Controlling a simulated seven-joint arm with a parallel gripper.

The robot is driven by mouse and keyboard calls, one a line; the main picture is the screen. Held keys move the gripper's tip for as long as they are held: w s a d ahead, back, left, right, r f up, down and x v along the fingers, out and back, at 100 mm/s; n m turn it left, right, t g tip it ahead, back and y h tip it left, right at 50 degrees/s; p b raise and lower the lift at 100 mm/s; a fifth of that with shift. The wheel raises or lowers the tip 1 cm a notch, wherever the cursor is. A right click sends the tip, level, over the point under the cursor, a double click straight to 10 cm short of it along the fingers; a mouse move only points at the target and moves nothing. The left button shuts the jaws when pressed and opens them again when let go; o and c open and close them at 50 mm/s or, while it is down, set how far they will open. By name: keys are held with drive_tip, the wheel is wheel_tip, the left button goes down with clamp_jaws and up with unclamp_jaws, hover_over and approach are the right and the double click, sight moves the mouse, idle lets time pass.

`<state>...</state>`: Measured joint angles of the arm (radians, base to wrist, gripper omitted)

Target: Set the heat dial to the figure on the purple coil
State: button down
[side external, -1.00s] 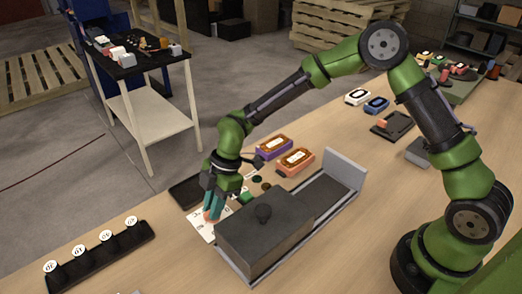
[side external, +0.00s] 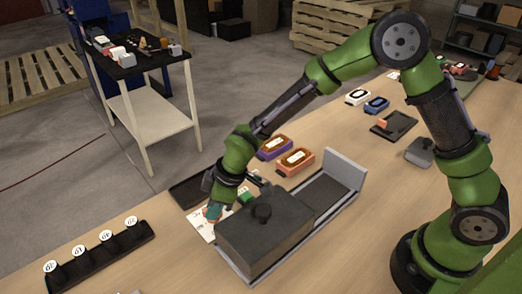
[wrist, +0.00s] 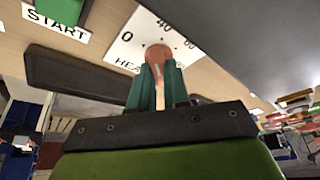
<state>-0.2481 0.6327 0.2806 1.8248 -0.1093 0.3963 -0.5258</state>
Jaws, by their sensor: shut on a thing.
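My gripper (wrist: 158,85) is shut on the heat dial (wrist: 158,53), a copper-coloured knob on a white panel (wrist: 190,78). The wrist view shows a 0, a 40 and part of the word HEAT on the panel; the other figures are hard to read and the pointer is hidden. In the side view my gripper (side external: 213,210) is low over the panel (side external: 196,219), beside the grey box. The purple coil (side external: 273,148) lies on the bench behind, with a white label whose figure is too small to read.
An orange coil (side external: 295,162) lies next to the purple one. The green start button (side external: 245,195) is close to my gripper. A black rack (side external: 100,255) holds several round labelled pieces at left.

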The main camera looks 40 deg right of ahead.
drive_tip(key=shift+m, duration=0.6)
drive_tip(key=shift+h, duration=0.3)
drive_tip(key=c, duration=1.1)
unclamp_jaws()
drive_tip(key=shift+r, duration=0.1)
drive_tip(key=v, duration=1.6)
drive_tip(key=shift+s+r, duration=0.25)
drive_tip(key=shift+s, duration=0.15)
